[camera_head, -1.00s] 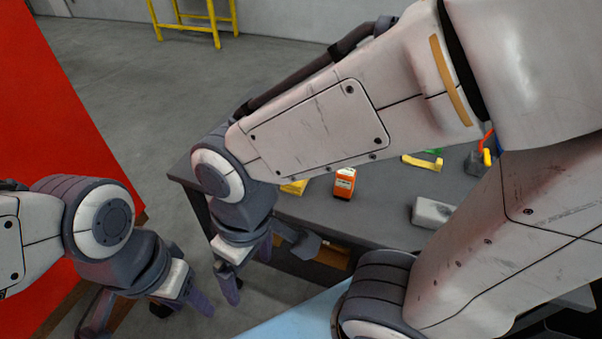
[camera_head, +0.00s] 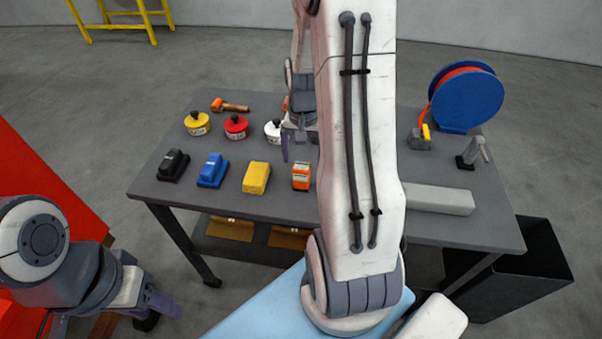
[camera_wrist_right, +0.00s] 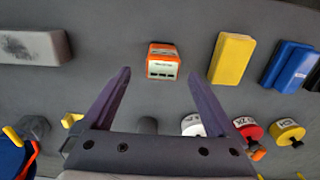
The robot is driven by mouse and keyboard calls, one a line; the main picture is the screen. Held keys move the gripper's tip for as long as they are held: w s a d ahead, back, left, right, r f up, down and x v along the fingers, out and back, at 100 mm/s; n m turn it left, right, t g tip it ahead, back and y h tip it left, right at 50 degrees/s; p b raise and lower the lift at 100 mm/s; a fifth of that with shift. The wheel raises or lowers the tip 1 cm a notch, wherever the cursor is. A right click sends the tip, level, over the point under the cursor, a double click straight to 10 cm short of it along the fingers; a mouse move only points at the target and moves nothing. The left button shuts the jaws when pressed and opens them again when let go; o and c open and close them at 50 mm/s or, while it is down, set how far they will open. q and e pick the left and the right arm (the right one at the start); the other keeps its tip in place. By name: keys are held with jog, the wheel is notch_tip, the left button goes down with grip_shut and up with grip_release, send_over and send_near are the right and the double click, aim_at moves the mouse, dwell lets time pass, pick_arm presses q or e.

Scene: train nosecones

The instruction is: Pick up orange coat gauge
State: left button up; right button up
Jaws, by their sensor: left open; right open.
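The orange coat gauge (camera_head: 301,176) is a small orange and white box on the grey table, just left of my right arm in the head view. In the right wrist view the gauge (camera_wrist_right: 163,61) lies ahead, centred between my open fingers and just beyond their tips, with nothing gripping it. My right gripper (camera_wrist_right: 160,75) is open and empty above the table. In the head view its visible finger (camera_head: 286,146) is behind the gauge, and the rest is partly hidden by my arm. My left gripper (camera_head: 112,318) is open at the lower left, away from the table.
A yellow block (camera_head: 256,177) lies left of the gauge, with blue (camera_head: 212,171) and black (camera_head: 173,165) devices further left. Yellow (camera_head: 197,124), red (camera_head: 236,127) and white (camera_head: 272,131) round pots stand behind. A grey block (camera_head: 439,199) and blue reel (camera_head: 462,98) are right.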

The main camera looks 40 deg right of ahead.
aim_at(302, 179)
jog(key=f, duration=0.3)
jog(key=f+p, duration=0.1)
jog(key=f, duration=0.4)
jog(key=shift+a+f, duration=0.25)
jog(key=shift+f, duration=0.15)
grip_shut()
